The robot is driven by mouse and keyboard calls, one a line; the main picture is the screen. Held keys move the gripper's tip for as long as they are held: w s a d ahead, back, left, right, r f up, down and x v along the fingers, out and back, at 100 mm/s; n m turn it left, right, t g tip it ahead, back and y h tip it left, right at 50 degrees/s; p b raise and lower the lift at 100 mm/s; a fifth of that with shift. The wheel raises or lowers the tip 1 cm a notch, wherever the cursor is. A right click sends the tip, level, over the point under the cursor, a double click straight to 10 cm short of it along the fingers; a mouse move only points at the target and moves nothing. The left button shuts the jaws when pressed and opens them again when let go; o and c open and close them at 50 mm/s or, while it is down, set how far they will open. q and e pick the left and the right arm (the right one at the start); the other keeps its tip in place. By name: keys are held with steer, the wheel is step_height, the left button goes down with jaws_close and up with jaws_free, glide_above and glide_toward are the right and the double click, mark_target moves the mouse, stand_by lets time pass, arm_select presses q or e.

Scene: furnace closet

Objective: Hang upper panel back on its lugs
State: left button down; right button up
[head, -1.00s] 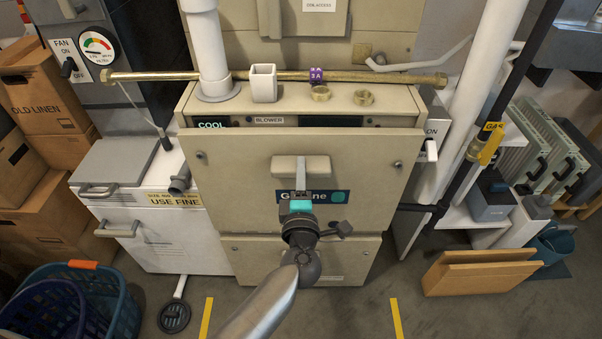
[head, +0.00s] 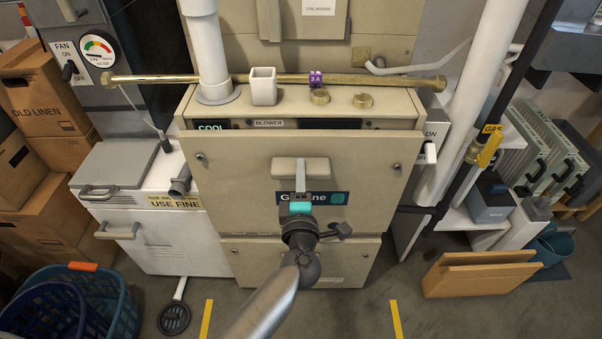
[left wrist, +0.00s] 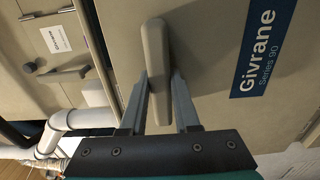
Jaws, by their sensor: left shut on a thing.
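The upper panel (head: 250,180) is a beige sheet with a blue Givrane label, standing upright across the front of the furnace. Its top edge is just below the "COOL" display strip, and a dark fastener shows near each upper corner. My left gripper (head: 300,187) is shut on the panel's beige handle (head: 300,168). In the left wrist view the two fingers are on either side of the handle (left wrist: 157,60), and the panel (left wrist: 215,50) fills much of the picture. The lugs behind the panel are hidden; I cannot tell whether it is seated. My right gripper is not in view.
The lower panel (head: 335,265) is directly below. A brass pipe (head: 400,80), a white cup (head: 263,90) and two brass rings are on or above the furnace top.

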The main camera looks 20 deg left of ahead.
arm_select(q)
steer(key=shift+a, duration=0.1)
stand_by(0.3)
steer(key=shift+f+b, duration=0.35)
steer(key=shift+b, duration=0.15)
steer(key=shift+w+f+b, duration=0.1)
steer(key=shift+f+b, duration=0.45)
steer(key=shift+f, duration=0.05)
steer(key=c, duration=0.6)
jaws_free()
steer(key=shift+f, duration=0.1)
steer(key=shift+o, duration=0.2)
steer(key=shift+s+f, duration=0.2)
steer(key=shift+f, duration=0.1)
steer(key=p+v, duration=0.1)
steer(key=v, duration=0.7)
steer(key=shift+r+p, duration=0.25)
steer(key=shift+p, duration=0.1)
steer(key=shift+w, duration=0.1)
